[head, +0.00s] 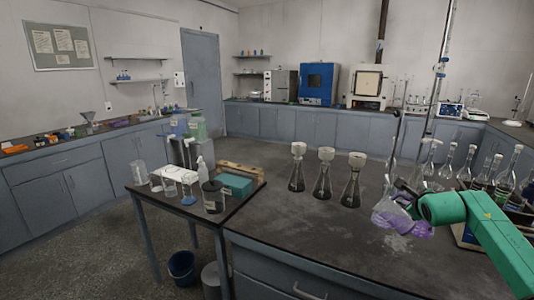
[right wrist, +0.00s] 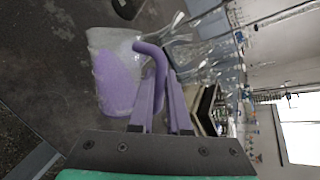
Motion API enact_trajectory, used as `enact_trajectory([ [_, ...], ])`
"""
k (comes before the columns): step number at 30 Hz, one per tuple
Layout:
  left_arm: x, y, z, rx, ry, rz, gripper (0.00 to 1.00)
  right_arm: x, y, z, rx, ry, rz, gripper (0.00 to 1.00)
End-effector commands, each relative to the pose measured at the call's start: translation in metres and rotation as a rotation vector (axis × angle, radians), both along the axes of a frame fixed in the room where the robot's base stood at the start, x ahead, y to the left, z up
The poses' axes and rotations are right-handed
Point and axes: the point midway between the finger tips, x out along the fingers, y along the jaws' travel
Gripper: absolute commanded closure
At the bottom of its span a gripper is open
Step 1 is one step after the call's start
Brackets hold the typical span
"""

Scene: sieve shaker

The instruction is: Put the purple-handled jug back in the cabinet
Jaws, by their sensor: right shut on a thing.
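The purple-handled jug (head: 384,212) is a clear vessel with purple on it, at the right of the near bench in the head view. My right gripper (head: 408,197) is at the jug, under my green arm. In the right wrist view the jug (right wrist: 114,68) lies beyond the fingertips, and the gripper (right wrist: 162,84) is shut on its curved purple handle (right wrist: 153,52). The jug looks tilted in the head view; I cannot tell whether it touches the bench. Grey-blue cabinets (head: 262,121) line the back wall, with more (head: 70,185) at the left, their doors shut. My left gripper is not in view.
Dark-filled flasks (head: 322,180) stand in a row left of the jug. Several glass flasks (head: 470,165) crowd the bench beside my right arm. A side table (head: 215,222) holds beakers, a bottle and a green box. The front middle of the near bench (head: 310,230) is clear.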

Motion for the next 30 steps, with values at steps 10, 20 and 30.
enact_trajectory([
  [10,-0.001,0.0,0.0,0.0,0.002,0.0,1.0,-0.01,0.075,-0.043,0.002,0.0,0.124,1.0],
  [20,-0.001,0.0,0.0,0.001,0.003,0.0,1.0,-0.027,0.1,-0.061,0.001,-0.001,0.158,1.0],
  [30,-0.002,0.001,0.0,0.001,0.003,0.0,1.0,-0.023,0.092,-0.054,0.002,-0.004,0.202,1.0],
])
